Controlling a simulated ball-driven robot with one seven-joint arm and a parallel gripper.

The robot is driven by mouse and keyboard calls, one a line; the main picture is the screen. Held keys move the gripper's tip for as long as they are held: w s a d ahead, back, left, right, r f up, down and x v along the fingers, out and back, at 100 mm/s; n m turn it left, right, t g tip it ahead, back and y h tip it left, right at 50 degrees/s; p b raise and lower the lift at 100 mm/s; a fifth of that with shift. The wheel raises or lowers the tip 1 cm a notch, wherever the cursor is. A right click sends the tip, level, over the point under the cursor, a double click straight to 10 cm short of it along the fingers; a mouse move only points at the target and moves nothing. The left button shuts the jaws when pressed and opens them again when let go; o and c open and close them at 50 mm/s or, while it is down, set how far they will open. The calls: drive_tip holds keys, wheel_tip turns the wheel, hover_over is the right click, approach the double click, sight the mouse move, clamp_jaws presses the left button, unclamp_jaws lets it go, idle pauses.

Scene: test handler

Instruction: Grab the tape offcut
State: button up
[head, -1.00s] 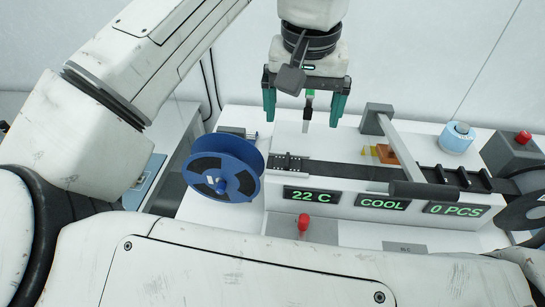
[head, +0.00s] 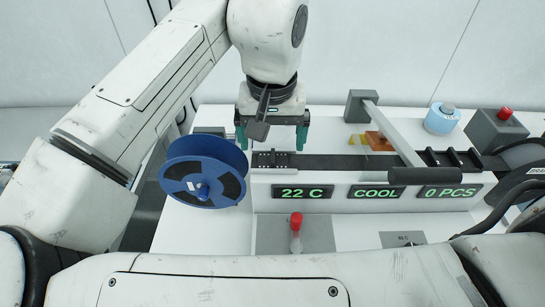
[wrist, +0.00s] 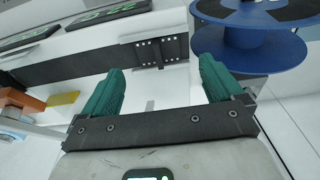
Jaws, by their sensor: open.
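My gripper (head: 271,137) is open, with two green fingers, above the white machine near the left end of its dark tape track. In the wrist view my gripper (wrist: 161,72) has nothing held between its fingers. In the head view my wrist and gripper hide that spot.
A blue reel (head: 203,170) stands just left of the track (head: 330,162) and close to one finger in the wrist view (wrist: 265,45). An orange block (head: 380,141), a lever with a dark grip (head: 425,176) and a red-topped knob (head: 296,222) stand nearby.

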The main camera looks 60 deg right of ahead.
sight(273, 155)
drive_tip(key=shift+d+f, duration=0.15)
drive_tip(key=shift+f, duration=1.8)
drive_tip(key=shift+c, duration=0.3)
drive_tip(key=c, duration=1.1)
